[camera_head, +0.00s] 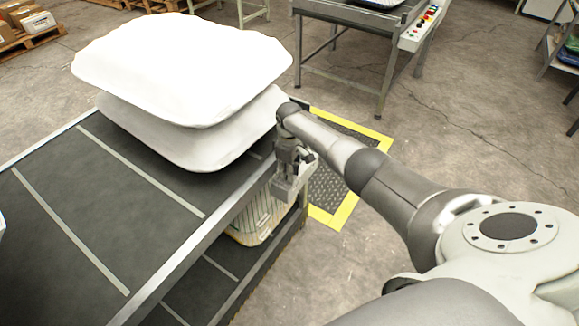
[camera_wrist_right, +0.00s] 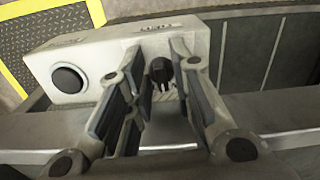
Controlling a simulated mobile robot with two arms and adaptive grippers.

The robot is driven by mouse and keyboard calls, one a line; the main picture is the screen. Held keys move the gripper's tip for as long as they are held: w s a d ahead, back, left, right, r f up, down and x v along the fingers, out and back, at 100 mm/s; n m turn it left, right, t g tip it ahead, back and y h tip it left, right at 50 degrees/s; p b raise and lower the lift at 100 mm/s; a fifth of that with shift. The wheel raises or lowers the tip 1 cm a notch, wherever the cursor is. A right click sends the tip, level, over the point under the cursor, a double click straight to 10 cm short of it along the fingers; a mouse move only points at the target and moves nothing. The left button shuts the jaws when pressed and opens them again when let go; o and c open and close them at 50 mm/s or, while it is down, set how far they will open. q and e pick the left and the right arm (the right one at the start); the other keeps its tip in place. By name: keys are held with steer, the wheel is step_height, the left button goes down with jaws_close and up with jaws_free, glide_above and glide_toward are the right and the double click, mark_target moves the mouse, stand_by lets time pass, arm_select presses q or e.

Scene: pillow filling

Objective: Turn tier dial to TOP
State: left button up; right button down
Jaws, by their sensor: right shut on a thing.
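A pale control box (camera_wrist_right: 105,60) sits at the side rail of the conveyor. In the right wrist view it carries a small black dial (camera_wrist_right: 161,70), with a label in dark letters beside it that I cannot read surely. My right gripper (camera_wrist_right: 160,84) has its fingers on either side of the dial and is shut on it. In the head view my right gripper (camera_head: 290,157) is over the box (camera_head: 292,186), and the dial is hidden. The dial's pointed position cannot be told. My left gripper is not in view.
Two white pillows (camera_head: 185,65) are stacked on the dark upper conveyor (camera_head: 85,225), close to my right gripper. A striped pillow (camera_head: 255,218) lies on the lower tier. A round black button (camera_wrist_right: 68,78) is on the box. A yellow-edged mat (camera_head: 330,185) lies on the floor.

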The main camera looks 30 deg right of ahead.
steer(key=m+p, duration=0.1)
steer(key=m, duration=0.3)
steer(key=shift+a+r+m+p, duration=0.1)
steer(key=shift+a+m+p, duration=0.1)
steer(key=shift+m+p, duration=0.15)
steer(key=m+p, duration=0.1)
steer(key=m, duration=0.3)
stand_by(0.4)
steer(key=c, duration=1.3)
jaws_free()
steer(key=shift+c, duration=0.2)
step_height(320, 180, up, 12)
steer(key=shift+a, duration=0.1)
